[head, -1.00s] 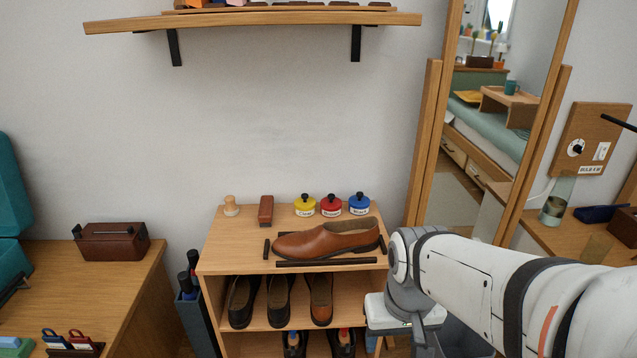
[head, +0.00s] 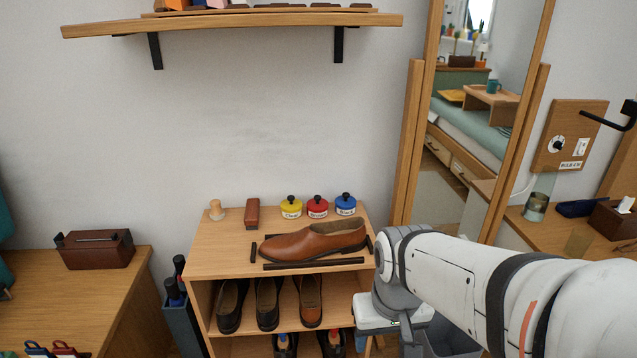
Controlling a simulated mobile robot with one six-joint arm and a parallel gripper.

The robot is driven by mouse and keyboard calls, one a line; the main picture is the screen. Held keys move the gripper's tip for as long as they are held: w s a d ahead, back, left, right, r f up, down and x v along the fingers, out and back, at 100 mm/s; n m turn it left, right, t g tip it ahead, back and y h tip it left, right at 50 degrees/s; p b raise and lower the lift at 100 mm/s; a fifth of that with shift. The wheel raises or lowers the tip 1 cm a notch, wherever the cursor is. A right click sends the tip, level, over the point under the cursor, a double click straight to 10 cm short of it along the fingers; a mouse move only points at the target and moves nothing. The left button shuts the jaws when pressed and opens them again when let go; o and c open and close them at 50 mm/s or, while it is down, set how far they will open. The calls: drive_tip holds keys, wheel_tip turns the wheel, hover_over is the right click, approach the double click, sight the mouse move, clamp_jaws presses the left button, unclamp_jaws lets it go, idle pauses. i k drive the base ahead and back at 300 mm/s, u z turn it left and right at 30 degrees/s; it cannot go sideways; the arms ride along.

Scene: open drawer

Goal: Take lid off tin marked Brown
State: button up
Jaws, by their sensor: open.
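Three small round tins with coloured lids and black knobs stand in a row at the back of the shoe rack's top: yellow (head: 291,209), red (head: 317,208) and blue (head: 345,206). All three lids are on. The labels are tiny; the red tin's looks like "Brown", but I cannot read it surely. My gripper (head: 378,318) is at the rack's right front side, lower than its top and well apart from the tins. Its white body shows; it holds nothing that I can see, and its fingertips are mostly hidden.
A brown shoe (head: 314,241) lies between dark strips on the rack top (head: 215,262), in front of the tins. A brush (head: 252,213) and a wooden knob-shaped thing (head: 216,210) stand left of them. A wall shelf (head: 240,24) hangs above; a mirror (head: 478,100) stands right.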

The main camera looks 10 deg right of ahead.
sight(317, 204)
drive_tip(key=u, duration=1.3)
drive_tip(key=k, duration=0.8)
drive_tip(key=z, duration=0.9)
drive_tip(key=i, duration=1.65)
drive_tip(key=z, duration=0.05)
